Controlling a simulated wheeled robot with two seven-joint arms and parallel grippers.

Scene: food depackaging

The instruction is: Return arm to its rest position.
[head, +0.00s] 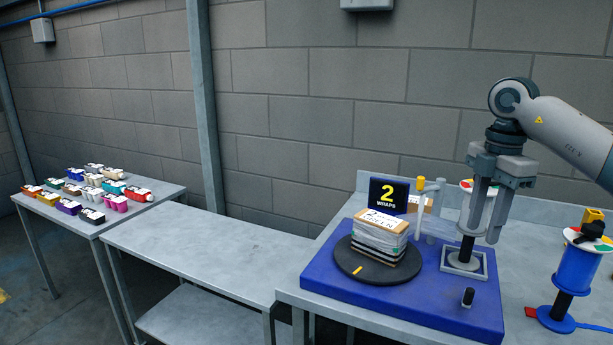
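My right gripper (486,228) points down from the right arm, at the film roll (466,214) on the blue wrapping station. Its two fingers are apart, and one overlaps the roll; I cannot tell whether they touch it. The roll stands on a dark post in a square grey holder and is partly hidden by the gripper. A film-wrapped stack with a cardboard top (380,238) sits on the black turntable (350,265). My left gripper is not in view.
The blue base (430,312) carries a "2 WRAPS" sign (388,195), a clear post with a yellow top (419,205) and a black knob (468,297). A blue spool stand (574,280) is at right. Small coloured packages (95,190) fill the far-left table. The middle table (190,255) is clear.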

